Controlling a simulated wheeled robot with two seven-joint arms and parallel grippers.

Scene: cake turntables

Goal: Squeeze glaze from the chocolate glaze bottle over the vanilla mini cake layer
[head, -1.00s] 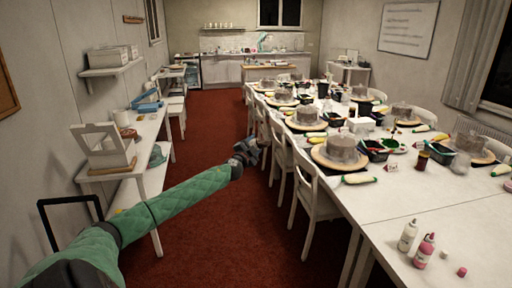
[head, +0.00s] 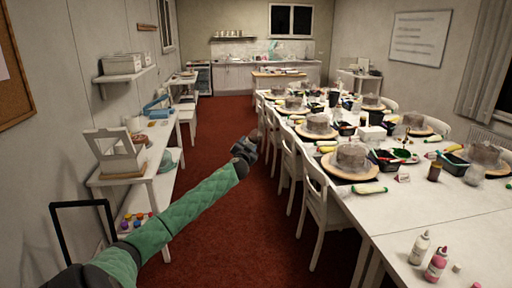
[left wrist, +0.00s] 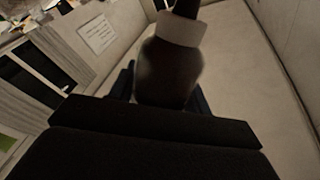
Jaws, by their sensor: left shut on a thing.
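My left gripper (head: 244,150) is held out over the red floor, left of the row of chairs. In the left wrist view it is shut on a dark brown bottle with a white collar and dark nozzle, which looks like the chocolate glaze bottle (left wrist: 168,72). In the head view the bottle cannot be made out in the jaws. Several round cakes stand on turntables along the long table, the nearest being a greyish cake (head: 351,157). I cannot tell which is the vanilla mini cake layer. My right gripper is not in view.
The long white table (head: 440,216) is on the right, with white chairs (head: 318,196) along its near side. A white bottle (head: 419,249) and a pink bottle (head: 436,264) stand at its front. Shelving (head: 150,190) lines the left wall. Red floor (head: 228,235) lies open between.

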